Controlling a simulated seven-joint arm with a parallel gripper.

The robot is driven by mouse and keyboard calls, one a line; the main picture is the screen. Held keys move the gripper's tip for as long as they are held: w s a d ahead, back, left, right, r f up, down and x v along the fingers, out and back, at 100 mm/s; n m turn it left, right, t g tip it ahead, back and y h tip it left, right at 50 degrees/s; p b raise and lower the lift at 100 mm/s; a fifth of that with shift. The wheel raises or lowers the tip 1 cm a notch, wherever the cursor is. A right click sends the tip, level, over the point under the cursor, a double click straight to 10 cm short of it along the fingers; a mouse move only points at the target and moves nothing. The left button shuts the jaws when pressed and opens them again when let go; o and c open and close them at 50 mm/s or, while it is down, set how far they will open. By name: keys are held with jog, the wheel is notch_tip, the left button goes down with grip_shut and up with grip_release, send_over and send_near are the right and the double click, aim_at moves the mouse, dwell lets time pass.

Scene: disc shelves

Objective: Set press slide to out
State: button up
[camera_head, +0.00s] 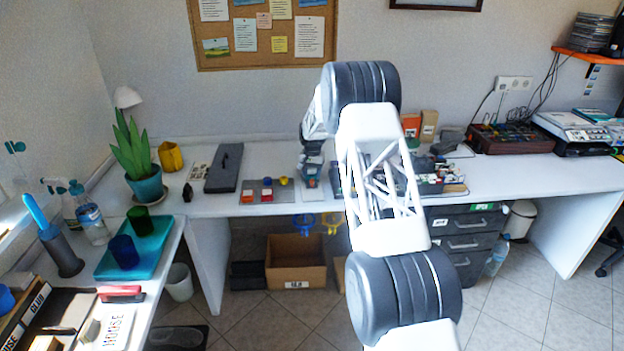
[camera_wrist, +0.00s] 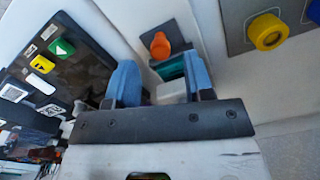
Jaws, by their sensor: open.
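In the wrist view, a small dark device with a round orange knob (camera_wrist: 160,45) and a teal block (camera_wrist: 170,68) lies just beyond my gripper (camera_wrist: 161,82). It may be the press with its slide; I cannot tell which part is the slide or how far it is out. My gripper's two blue fingers are apart, with a pale piece of the device showing between them. I cannot tell whether they touch it. In the head view my gripper (camera_head: 311,172) is low over the back table, and its arm hides part of the area.
A grey panel (camera_head: 252,195) with coloured buttons and knobs is left of my gripper; its yellow knob (camera_wrist: 267,31) shows in the wrist view. A dark box with labelled cards (camera_head: 430,182) stands to the right. A dark grey case (camera_head: 224,168) lies farther left.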

jog(key=shift+f, duration=1.35)
grip_shut()
